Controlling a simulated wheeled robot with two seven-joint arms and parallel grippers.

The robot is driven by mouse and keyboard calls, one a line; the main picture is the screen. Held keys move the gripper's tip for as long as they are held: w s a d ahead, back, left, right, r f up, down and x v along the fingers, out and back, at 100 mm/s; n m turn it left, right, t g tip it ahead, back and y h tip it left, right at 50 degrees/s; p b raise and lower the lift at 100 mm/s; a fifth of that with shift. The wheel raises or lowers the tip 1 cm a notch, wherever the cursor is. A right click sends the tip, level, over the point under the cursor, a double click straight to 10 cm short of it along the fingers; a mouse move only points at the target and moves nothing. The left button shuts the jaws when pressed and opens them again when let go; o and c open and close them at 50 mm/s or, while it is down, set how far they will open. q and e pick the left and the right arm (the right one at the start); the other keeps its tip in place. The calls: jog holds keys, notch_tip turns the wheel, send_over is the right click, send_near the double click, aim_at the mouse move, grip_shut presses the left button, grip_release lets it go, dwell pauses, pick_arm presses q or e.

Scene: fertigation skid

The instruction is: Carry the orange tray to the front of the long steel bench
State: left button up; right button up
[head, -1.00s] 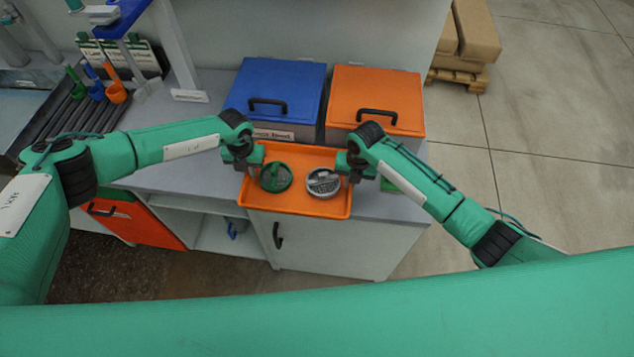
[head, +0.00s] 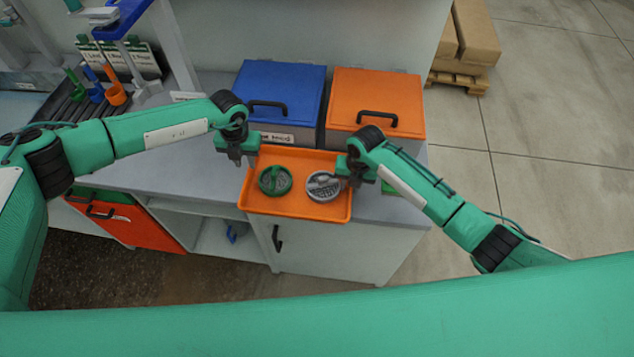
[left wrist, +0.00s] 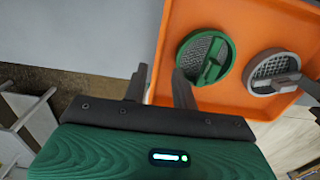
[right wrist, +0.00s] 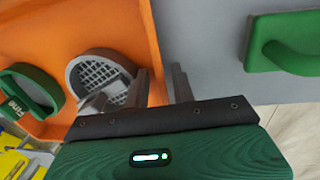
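The orange tray (head: 296,208) lies on the bench top near its front edge. Inside it are a green-rimmed sieve (head: 275,180) and a grey-rimmed sieve (head: 322,186). My left gripper (head: 238,160) is open and empty at the tray's left rim; the left wrist view shows its fingers (left wrist: 158,88) on either side of that rim line, apparently above it. My right gripper (head: 354,180) is at the right rim. In the right wrist view its fingers (right wrist: 162,86) are apart, with the tray wall (right wrist: 145,35) running between them; contact is unclear.
A blue-lidded bin (head: 275,85) and an orange-lidded bin (head: 378,92) stand behind the tray. A green-handled object (right wrist: 285,45) lies just right of it. Coloured scoops (head: 97,92) stand in a rack at the left. Boxes on a pallet (head: 470,45) stand beyond, by open floor.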

jog(key=shift+r, duration=0.25)
pick_arm(q)
notch_tip(320, 180, up, 5)
jog(key=shift+f, duration=0.1)
pick_arm(e)
notch_tip(320, 180, up, 12)
jog(key=d, duration=0.1)
jog(key=shift+s+f, duration=0.15)
jog(key=shift+f, duration=0.1)
jog(key=shift+d, duration=0.1)
